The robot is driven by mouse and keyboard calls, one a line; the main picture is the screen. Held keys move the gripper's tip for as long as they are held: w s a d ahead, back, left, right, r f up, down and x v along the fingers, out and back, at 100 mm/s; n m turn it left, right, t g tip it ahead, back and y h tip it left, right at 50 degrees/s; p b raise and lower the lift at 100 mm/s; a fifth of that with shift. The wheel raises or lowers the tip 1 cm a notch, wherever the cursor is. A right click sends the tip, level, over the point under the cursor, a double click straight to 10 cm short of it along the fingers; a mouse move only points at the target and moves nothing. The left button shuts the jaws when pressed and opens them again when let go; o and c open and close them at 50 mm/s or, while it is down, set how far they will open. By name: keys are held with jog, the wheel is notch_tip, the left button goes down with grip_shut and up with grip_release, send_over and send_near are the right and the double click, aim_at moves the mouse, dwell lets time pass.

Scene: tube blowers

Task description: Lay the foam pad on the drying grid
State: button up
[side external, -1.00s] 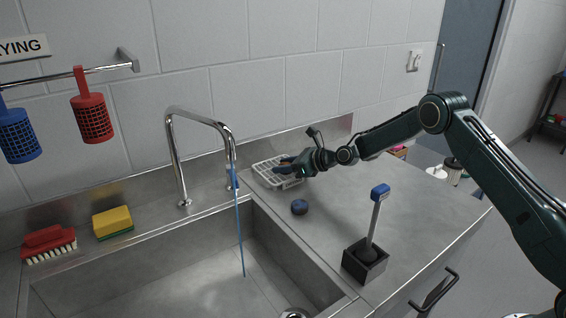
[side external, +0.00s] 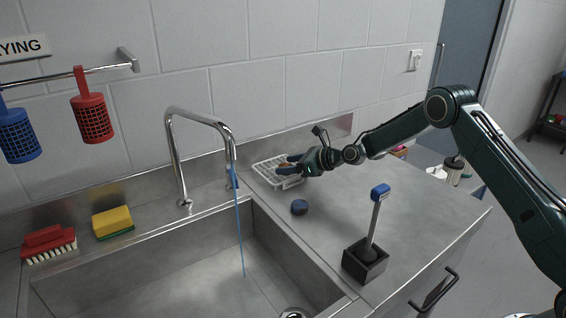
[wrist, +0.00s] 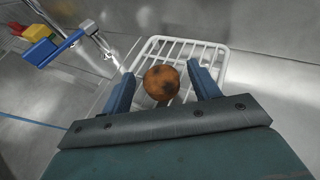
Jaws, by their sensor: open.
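The foam pad (wrist: 162,83), a round orange-brown piece with dark spots, lies on the white wire drying grid (wrist: 150,48). My gripper (wrist: 160,72) is open, with one blue finger on each side of the pad and a visible gap to each. In the side view, the drying grid (side external: 262,171) rests on the steel counter by the wall behind the sink. My gripper (side external: 285,167) is low over the grid there. Only a small orange bit of the pad shows by the fingers; they hide the rest.
A dark blue round piece (side external: 299,207) lies on the counter in front of the grid. A blue-headed brush stands in a black holder (side external: 365,262). The tap (side external: 172,150) rises left of the grid, and the sink basin lies in front.

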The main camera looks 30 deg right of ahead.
jog(key=shift+v, duration=5.1)
jog(key=shift+s, duration=0.1)
jog(key=s+a+r+n+g+h, duration=0.1)
jog(key=s+a+r+n+g, duration=0.15)
jog(key=s+r+n, duration=0.5)
jog(key=s+a+r+n+g+h, duration=0.15)
jog(key=s+a+r+n, duration=0.25)
jog(key=s+r+n, duration=0.4)
jog(key=s+d+n+g+h, duration=0.2)
jog(key=s+n, duration=1.2)
jog(key=s, duration=1.4)
jog(key=shift+s+d+r+h, duration=0.35)
jog(key=shift+r+h, duration=0.15)
jog(key=shift+h, duration=0.55)
